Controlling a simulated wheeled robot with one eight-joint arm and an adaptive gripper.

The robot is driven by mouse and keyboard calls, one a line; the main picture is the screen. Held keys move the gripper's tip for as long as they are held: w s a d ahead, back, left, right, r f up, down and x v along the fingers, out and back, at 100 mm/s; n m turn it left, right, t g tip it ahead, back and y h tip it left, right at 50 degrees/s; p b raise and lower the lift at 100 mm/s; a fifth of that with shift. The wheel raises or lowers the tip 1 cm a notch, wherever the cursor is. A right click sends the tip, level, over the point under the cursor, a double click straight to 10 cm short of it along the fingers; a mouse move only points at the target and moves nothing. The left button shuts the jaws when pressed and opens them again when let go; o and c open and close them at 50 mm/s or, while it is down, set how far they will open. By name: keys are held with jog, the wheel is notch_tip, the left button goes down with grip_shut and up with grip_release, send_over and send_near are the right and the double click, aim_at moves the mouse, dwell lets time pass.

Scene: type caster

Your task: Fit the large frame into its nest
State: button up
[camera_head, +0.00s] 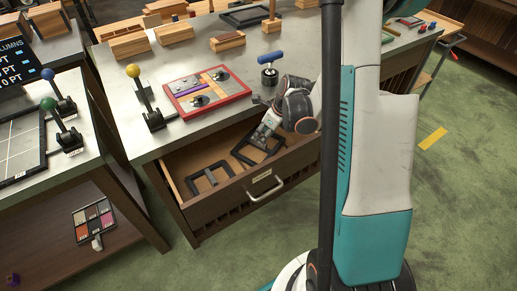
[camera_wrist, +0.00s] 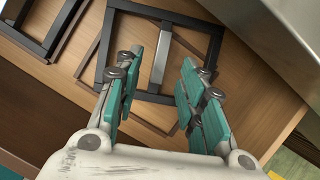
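Two dark rectangular frames lie in the open wooden drawer in the head view: a left frame (camera_head: 210,179) and a right frame (camera_head: 244,158). Which is the large frame is not clear from their size. My gripper (camera_head: 266,132) reaches down over the right frame. In the wrist view my gripper (camera_wrist: 157,92) is open, its teal-padded fingers apart. A dark frame with a grey middle bar (camera_wrist: 160,55) lies beyond the fingertips, the bar lined up with the gap. No grip on it shows. Part of the other frame (camera_wrist: 30,42) shows at upper left. I cannot identify the nest with certainty.
Thin dark outlines (camera_wrist: 90,62) show on the drawer floor around the frames. The drawer front (camera_head: 240,195) with its handle stands close by. Above is the bench top, with a red-rimmed tray (camera_head: 243,92), a yellow-knobbed lever (camera_head: 133,71) and a blue-handled lever (camera_head: 270,58).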

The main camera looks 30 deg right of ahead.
aim_at(258, 141)
jog(key=shift+b+x, duration=1.65)
jog(key=shift+x, duration=1.75)
jog(key=shift+w+r, duration=0.1)
jog(key=shift+c, duration=0.3)
grip_shut()
